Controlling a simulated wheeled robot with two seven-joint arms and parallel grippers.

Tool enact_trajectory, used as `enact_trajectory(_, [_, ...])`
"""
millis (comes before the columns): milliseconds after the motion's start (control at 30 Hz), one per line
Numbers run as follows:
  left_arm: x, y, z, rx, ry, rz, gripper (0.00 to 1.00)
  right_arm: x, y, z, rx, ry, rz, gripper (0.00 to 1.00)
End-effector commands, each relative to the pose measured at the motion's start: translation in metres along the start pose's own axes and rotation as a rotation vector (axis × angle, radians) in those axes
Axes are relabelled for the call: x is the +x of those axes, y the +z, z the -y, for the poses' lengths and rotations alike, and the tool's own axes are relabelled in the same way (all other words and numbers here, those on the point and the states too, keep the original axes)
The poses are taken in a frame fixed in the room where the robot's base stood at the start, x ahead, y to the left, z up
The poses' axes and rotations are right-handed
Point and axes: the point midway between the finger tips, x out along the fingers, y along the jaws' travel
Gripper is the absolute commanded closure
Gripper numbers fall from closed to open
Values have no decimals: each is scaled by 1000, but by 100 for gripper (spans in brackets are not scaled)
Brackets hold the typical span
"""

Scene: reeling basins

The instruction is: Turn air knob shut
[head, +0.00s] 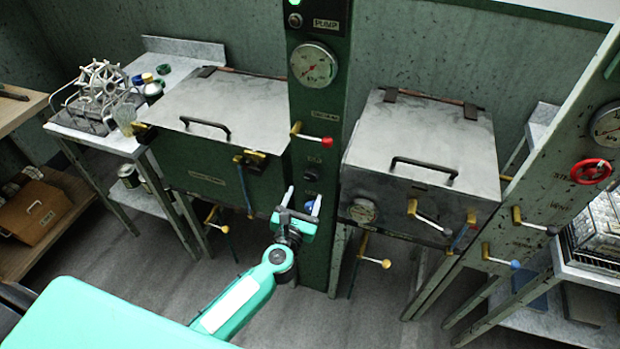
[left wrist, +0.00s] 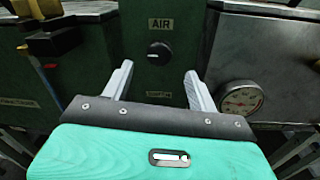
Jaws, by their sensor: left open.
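The air knob (left wrist: 159,52) is a round black knob on the dark green column, under a plate reading AIR in the left wrist view. A small pale mark shows on its face; its exact setting is hard to read. The knob also shows in the head view (head: 312,175), below the red-tipped lever. My left gripper (head: 303,198) is open and empty, its two pale fingers pointing at the column just below the knob. In the left wrist view the gripper (left wrist: 158,72) has its fingers on either side of the knob's line, apart from it. My right gripper is not in view.
A red-tipped lever (head: 318,140) juts out above the knob. A blue knob (head: 311,207) sits lower on the column, near my fingers. Lidded metal basins stand left (head: 220,100) and right (head: 425,140) of the column, with levers and a gauge (head: 362,211) close by.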

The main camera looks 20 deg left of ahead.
Motion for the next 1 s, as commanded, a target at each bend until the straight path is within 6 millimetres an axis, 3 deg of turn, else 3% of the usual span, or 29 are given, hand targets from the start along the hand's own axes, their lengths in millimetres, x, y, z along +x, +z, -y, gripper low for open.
enact_trajectory(200, [39, 1, 0, 2, 0, 1, 41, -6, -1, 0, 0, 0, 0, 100])
enact_trajectory(400, [62, 0, 0, 2, 0, 0, 41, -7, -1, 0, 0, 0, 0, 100])
enact_trajectory(867, [72, 0, 0, 1, 0, 0, 41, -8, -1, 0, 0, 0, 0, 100])
enact_trajectory(1000, [71, 0, 0, 1, 0, 0, 66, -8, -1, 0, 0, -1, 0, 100])
